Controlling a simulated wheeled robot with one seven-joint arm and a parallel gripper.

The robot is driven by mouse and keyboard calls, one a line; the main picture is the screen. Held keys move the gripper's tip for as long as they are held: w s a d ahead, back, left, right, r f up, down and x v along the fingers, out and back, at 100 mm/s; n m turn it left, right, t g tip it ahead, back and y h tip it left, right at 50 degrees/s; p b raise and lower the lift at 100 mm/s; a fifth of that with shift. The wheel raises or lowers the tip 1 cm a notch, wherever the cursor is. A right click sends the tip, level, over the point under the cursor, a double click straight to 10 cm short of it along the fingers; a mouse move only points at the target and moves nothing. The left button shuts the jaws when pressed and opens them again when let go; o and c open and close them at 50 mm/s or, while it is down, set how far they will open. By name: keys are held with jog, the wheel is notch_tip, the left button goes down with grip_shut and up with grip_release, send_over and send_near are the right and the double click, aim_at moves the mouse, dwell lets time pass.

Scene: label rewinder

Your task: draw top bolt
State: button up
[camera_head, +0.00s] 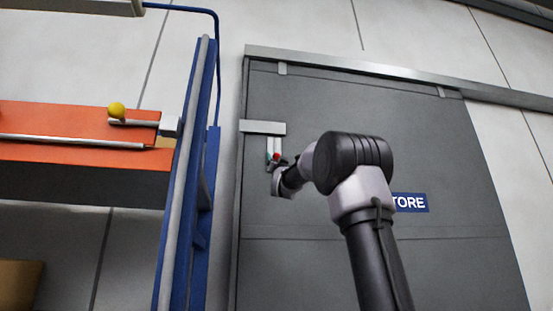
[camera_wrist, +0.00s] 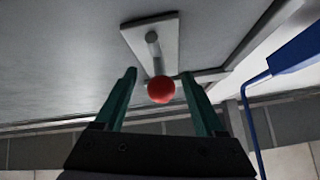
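The top bolt has a red ball knob (camera_head: 277,157) on a pale plate at the upper left of the grey sliding door (camera_head: 350,110). In the wrist view the red knob (camera_wrist: 161,90) sits at the end of a grey rod (camera_wrist: 153,48) on a light plate (camera_wrist: 166,38). My gripper (camera_wrist: 160,92) is open, with one green finger on each side of the knob. A gap shows between each finger and the knob, so I see no grip. In the head view my gripper (camera_head: 278,168) is small and partly hidden by my wrist at the bolt.
A blue rack upright (camera_head: 190,170) stands close to the left of the door. An orange beam (camera_head: 60,135) with a yellow ball knob (camera_head: 116,109) is further left. A metal rail (camera_head: 380,72) runs over the door, and a blue STORE sign (camera_head: 411,202) is on it.

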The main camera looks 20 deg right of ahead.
jog(key=shift+s+r, duration=0.1)
jog(key=shift+s, duration=0.05)
jog(key=v, duration=1)
jog(key=shift+s+f, duration=0.25)
jog(key=shift+s, duration=0.05)
jog(key=s+a+f+g+y, duration=0.2)
jog(key=s+f+g, duration=0.3)
jog(key=f, duration=0.6)
jog(key=s+a+f+n+g+y, duration=0.15)
jog(key=s+f+g, duration=0.3)
jog(key=f, duration=0.75)
jog(key=s+a+f+g+y, duration=0.3)
jog(key=s+f+g, duration=0.25)
jog(key=f, duration=0.55)
jog(key=s+a+f+g, duration=0.3)
jog(key=s+f+g, duration=0.1)
jog(key=s+f, duration=0.8)
jog(key=shift+s+y, duration=0.35)
jog(key=shift+s, duration=0.1)
jog(key=shift+a, duration=0.1)
jog(key=shift+c, duration=0.3)
